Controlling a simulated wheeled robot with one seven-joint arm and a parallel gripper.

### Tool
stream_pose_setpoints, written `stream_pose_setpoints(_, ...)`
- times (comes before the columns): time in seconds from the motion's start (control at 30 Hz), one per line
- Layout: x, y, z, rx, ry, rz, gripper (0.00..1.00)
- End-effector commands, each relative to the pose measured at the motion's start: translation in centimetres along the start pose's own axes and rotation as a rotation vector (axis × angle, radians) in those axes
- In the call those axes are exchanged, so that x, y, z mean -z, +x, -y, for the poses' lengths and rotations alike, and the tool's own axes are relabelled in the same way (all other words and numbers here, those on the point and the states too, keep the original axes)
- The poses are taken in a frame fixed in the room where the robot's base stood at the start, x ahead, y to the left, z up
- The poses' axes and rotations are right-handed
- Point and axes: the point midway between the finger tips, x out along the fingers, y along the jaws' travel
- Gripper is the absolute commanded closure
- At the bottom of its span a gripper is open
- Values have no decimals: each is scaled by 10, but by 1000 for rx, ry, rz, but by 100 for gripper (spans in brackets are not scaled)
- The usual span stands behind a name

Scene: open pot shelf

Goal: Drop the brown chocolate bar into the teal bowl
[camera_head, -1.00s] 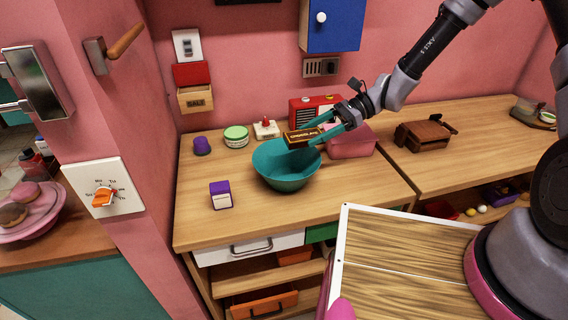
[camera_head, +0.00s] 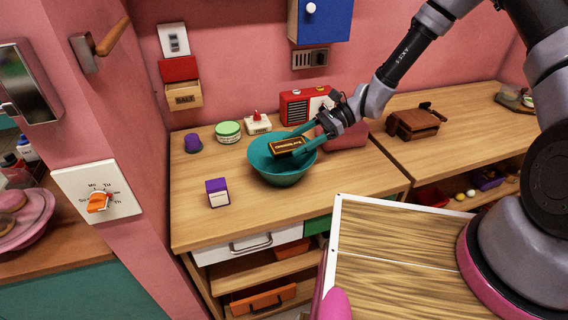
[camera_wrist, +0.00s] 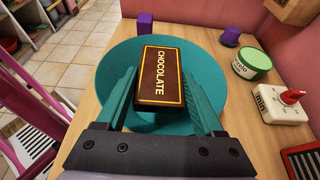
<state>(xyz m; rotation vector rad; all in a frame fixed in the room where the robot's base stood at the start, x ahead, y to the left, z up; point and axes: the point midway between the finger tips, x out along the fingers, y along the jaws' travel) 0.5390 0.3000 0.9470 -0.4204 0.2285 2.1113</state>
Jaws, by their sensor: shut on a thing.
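The brown chocolate bar (camera_head: 287,147), marked CHOCOLATE in yellow, is between the teal fingers of my gripper (camera_head: 297,142). The wrist view shows the bar (camera_wrist: 160,75) with a finger on each side, my gripper (camera_wrist: 163,100) shut on it. The teal bowl (camera_head: 282,176) stands on the wooden counter, directly below the bar. In the wrist view the bowl (camera_wrist: 118,60) lies behind and around the bar. The bar is at about rim height or a little above; the exact gap is hard to tell. The bar and fingers hide part of the bowl's inside.
A purple box (camera_head: 217,192) stands left of the bowl. A green-lidded jar (camera_head: 228,132), a white timer (camera_head: 258,124) and a red radio (camera_head: 305,104) stand behind. The counter in front is clear.

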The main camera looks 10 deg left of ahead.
Motion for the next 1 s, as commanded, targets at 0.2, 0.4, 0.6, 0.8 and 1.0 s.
stream_pose_setpoints(0.2,0,0,0,0,0,0,11)
stream_pose_setpoints(0.4,0,0,0,0,0,0,0)
stream_pose_setpoints(0.6,0,-10,0,2,0,-1,0)
stream_pose_setpoints(0.8,0,-48,1,4,-1,-1,0)
stream_pose_setpoints(1.0,0,-86,0,3,0,-2,0)
